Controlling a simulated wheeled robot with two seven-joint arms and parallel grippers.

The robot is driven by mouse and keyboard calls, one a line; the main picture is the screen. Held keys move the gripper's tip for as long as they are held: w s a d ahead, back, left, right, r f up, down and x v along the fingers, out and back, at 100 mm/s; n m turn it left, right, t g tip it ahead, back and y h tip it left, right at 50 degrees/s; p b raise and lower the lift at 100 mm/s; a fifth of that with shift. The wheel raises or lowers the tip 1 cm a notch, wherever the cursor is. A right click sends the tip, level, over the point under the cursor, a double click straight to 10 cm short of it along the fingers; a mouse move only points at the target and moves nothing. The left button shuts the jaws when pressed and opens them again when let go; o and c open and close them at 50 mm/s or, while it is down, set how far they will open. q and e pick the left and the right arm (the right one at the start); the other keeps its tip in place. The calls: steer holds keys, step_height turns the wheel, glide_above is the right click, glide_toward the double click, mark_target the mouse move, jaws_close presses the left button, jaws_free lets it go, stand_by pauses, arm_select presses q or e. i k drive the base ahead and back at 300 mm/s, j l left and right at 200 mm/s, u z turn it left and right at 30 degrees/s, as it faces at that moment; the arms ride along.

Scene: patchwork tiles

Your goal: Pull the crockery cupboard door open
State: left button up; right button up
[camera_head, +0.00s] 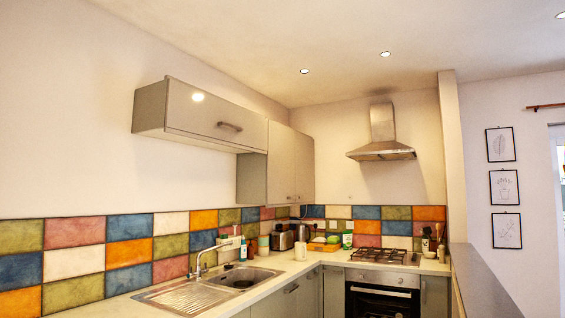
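Neither of my grippers is in view.
A worktop below holds a sink with a tap (198,262), bottles, a toaster (282,240) and a kettle. A gas hob (383,256) sits above an oven (381,297), under an extractor hood (382,149). A grey counter top (482,285) runs along the right.

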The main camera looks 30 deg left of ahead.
mark_target(281, 153)
steer(key=i+j+u, duration=0.55)
steer(key=i+j, duration=0.4)
steer(key=i, duration=0.35)
steer(key=i+j+u, duration=0.1)
steer(key=i, duration=0.4)
steer(key=i+z, duration=0.25)
steer(key=i, duration=0.65)
steer(key=i+z, duration=0.25)
steer(key=i, duration=1.65)
steer(key=i+l+u, duration=0.15)
steer(key=i, duration=0.8)
